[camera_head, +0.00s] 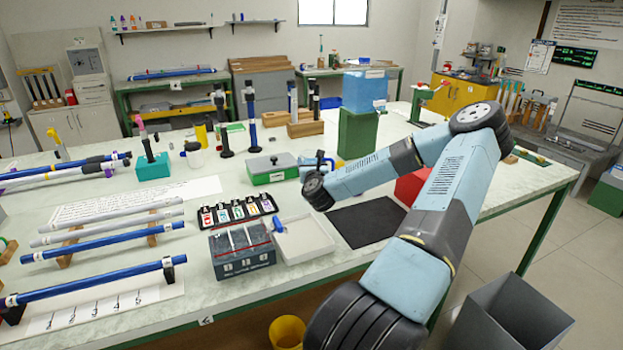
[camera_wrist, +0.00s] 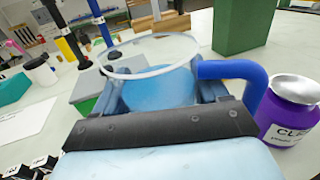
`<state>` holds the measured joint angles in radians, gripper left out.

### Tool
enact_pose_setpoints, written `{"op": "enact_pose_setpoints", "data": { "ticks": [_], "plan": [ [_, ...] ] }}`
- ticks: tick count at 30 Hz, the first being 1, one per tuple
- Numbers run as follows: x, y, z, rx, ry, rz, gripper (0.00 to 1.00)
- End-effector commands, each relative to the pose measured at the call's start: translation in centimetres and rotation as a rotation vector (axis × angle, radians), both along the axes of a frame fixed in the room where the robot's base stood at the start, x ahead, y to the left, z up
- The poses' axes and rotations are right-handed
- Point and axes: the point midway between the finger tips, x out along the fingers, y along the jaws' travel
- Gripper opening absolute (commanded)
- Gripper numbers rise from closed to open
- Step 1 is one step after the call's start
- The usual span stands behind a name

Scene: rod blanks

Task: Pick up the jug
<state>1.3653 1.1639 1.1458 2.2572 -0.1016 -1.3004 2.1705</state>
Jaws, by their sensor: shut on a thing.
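The jug (camera_wrist: 160,88) has a clear round rim, a blue body or contents, and a thick blue handle (camera_wrist: 232,70) on its right side in the wrist view. My gripper (camera_wrist: 165,98) is shut on the jug, with one finger on each side of it. The rim stands above the fingers and looks close to level. The jug's lower part is hidden behind my gripper. In the head view my gripper (camera_head: 318,163) is over the workbench, right of the green box, and largely hides the jug. I cannot tell whether its base touches the bench.
A purple labelled jar (camera_wrist: 290,112) stands close on the right of the jug. A green block (camera_head: 357,134) with a blue box (camera_head: 364,92) on top stands behind. A grey-lidded green box (camera_head: 270,168) is at left. A dark mat (camera_head: 368,222) lies clear in front.

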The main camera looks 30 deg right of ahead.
Motion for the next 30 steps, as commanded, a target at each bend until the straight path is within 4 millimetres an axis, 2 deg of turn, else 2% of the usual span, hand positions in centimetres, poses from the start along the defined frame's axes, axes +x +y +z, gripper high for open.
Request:
{"op": "enact_pose_setpoints", "data": {
  "ticks": [2,15,25,30],
  "plan": [
    [0.0,0.0,0.0,0.0,0.0,0.0,0.4],
    [0.0,0.0,0.0,-0.001,0.0,0.0,0.0],
    [0.0,0.0,0.3,-0.002,-0.001,0.0,0.0],
    [0.1,0.2,1.7,-0.004,-0.003,0.003,0.0]
  ]
}}
